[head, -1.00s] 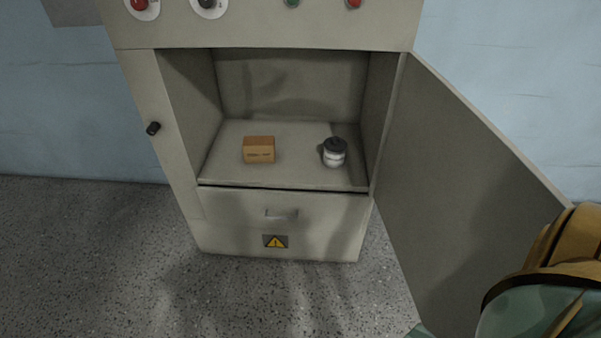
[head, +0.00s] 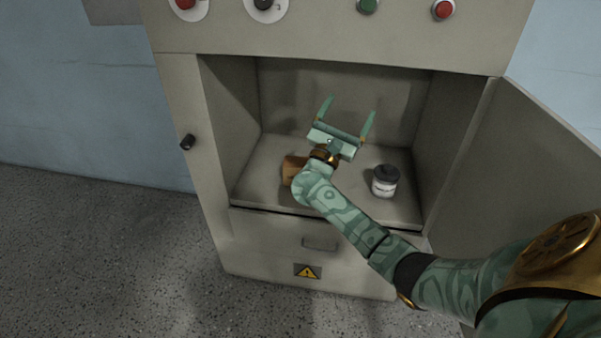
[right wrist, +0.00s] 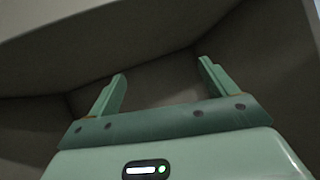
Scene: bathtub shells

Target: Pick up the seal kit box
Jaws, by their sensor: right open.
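The seal kit box is most likely the small orange-brown box (head: 291,168) on the floor of the open cabinet compartment, left of the middle in the head view. My right arm covers much of it. My right gripper (head: 346,112) is open and empty, in or just before the compartment opening, with its fingers pointing up and toward the back wall. It appears above and to the right of the box, apart from it. In the right wrist view the gripper (right wrist: 161,85) has its two fingers spread with only bare cabinet walls between and beyond them. My left gripper is not in view.
A white jar with a dark lid (head: 384,181) stands right of the box on the compartment floor (head: 262,160). The open cabinet door (head: 500,150) is at the right, behind my arm. A closed drawer (head: 320,243) lies below; knobs and buttons (head: 368,6) sit above.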

